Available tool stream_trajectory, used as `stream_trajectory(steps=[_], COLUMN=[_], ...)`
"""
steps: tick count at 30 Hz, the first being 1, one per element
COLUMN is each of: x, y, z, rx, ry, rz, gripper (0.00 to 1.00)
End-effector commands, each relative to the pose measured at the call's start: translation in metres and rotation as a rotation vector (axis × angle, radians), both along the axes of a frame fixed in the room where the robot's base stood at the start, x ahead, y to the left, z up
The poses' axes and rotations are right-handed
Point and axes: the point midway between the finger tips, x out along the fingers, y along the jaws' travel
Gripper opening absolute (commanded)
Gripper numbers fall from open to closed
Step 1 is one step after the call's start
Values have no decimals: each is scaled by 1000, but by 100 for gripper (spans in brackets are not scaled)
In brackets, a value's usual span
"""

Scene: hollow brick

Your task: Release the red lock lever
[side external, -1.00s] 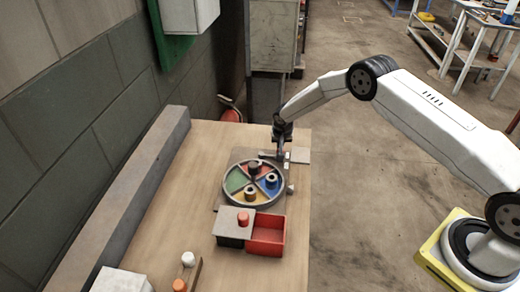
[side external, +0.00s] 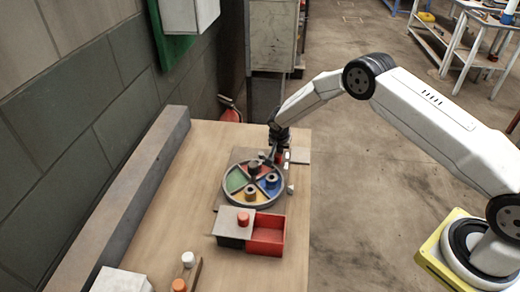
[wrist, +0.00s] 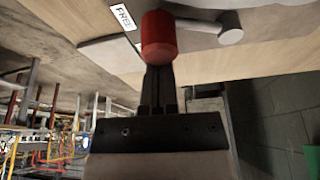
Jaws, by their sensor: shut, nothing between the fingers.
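The red lock lever shows as a rounded red handle (wrist: 160,38) in the wrist view, beside a white label reading FREE (wrist: 123,17). In the side view a small red spot that seems to be the lever (side external: 279,158) lies behind the round disc with coloured sectors (side external: 228,193). My gripper (wrist: 159,68) is shut and empty, its fingertips right at the red handle; I cannot tell whether they touch it. In the side view my gripper (side external: 272,154) is low over the disc's far edge, and its tips are hard to make out.
In front are a grey box with a red knob (side external: 243,219) and an open red drawer (side external: 266,236). A long grey beam (side external: 130,190) runs along the table's left side. White and orange pegs stand at the front.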

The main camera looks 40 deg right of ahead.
Motion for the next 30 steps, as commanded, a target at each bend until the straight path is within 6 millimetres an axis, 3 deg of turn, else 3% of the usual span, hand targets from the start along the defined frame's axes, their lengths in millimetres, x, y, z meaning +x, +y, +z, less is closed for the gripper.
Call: stream_trajectory(steps=[16, 30], x=[1, 19], y=[-2, -29], z=[0, -1], rx=[0, 0], ry=[0, -1], rz=[1, -2], gripper=[0, 0])
